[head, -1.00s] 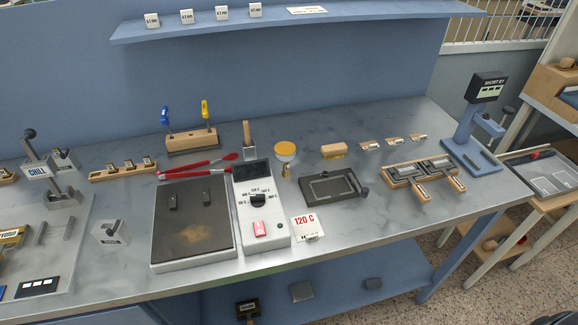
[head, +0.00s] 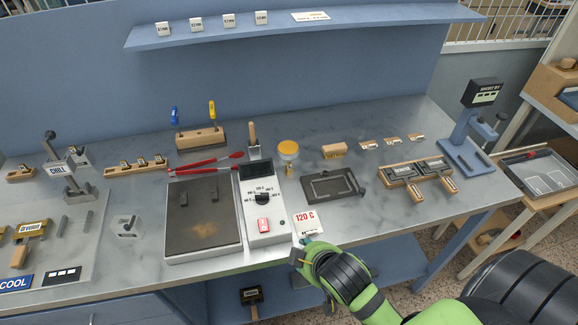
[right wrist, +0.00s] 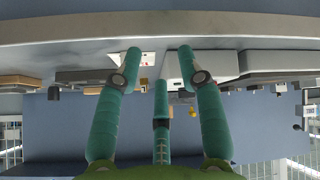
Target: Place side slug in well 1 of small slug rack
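A wooden rack (head: 120,171) with a few small metal pieces in its top stands at the back left of the bench. A smaller wooden block (head: 21,174) with a metal piece is at the far left. Two small dark slug-like pieces (head: 184,199) lie on the hot plate (head: 202,243), and two thin bars lie on the grey plate at left. I cannot tell which is the side slug or the small slug rack. My right gripper (head: 306,243) is at the bench's front edge by the 120 C card; its fingers are spread and empty in the right wrist view (right wrist: 158,58). My left gripper is out of view.
A control box (head: 266,221), red tongs (head: 205,164), a dark tray (head: 333,184) and a wooden rack with handled tools (head: 419,171) occupy the middle and right. A CHILL press (head: 72,180) stands at left.

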